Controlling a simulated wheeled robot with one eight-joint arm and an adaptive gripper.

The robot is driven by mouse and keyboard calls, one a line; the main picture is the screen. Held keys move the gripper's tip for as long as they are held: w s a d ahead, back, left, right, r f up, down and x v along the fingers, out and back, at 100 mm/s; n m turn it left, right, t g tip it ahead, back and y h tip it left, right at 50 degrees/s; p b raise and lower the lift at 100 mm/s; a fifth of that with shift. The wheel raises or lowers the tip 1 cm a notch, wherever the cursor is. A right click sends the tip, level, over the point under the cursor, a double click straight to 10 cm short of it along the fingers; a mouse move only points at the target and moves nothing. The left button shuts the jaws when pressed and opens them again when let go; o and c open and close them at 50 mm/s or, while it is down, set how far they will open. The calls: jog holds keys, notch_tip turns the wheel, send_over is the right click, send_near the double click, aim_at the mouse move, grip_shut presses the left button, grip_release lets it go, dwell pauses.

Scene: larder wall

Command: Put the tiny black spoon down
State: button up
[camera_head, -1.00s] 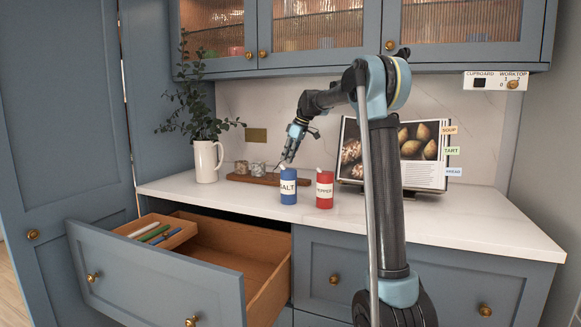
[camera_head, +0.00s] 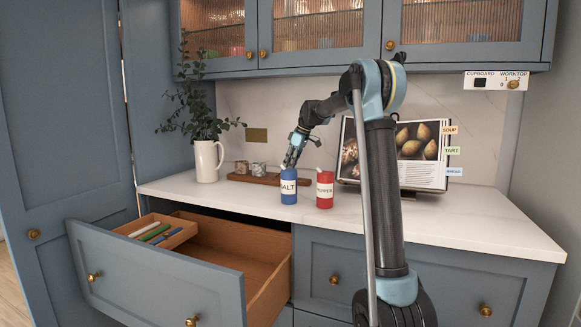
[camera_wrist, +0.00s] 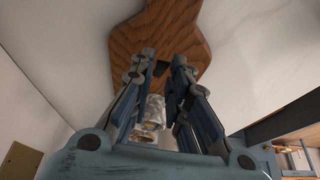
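In the wrist view the two fingertips of my gripper (camera_wrist: 163,66) are close together, with a small dark piece between them. It looks like the tiny black spoon (camera_wrist: 161,69), seen nearly end-on, with most of its shape hidden. Behind it is a wooden board (camera_wrist: 160,30). In the head view my gripper (camera_head: 289,164) points down just above and behind the blue salt jar (camera_head: 288,188), close to the right end of the board (camera_head: 268,180). The spoon cannot be made out there.
A red pepper jar (camera_head: 325,190) stands right of the salt. A cookbook (camera_head: 420,155) leans behind. A drawer (camera_head: 160,275) is open below. The right-hand worktop (camera_head: 450,220) is clear.

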jog(key=shift+o, duration=0.2)
jog(key=v, duration=0.7)
jog(key=shift+r, duration=0.35)
jog(key=shift+s+d, duration=0.15)
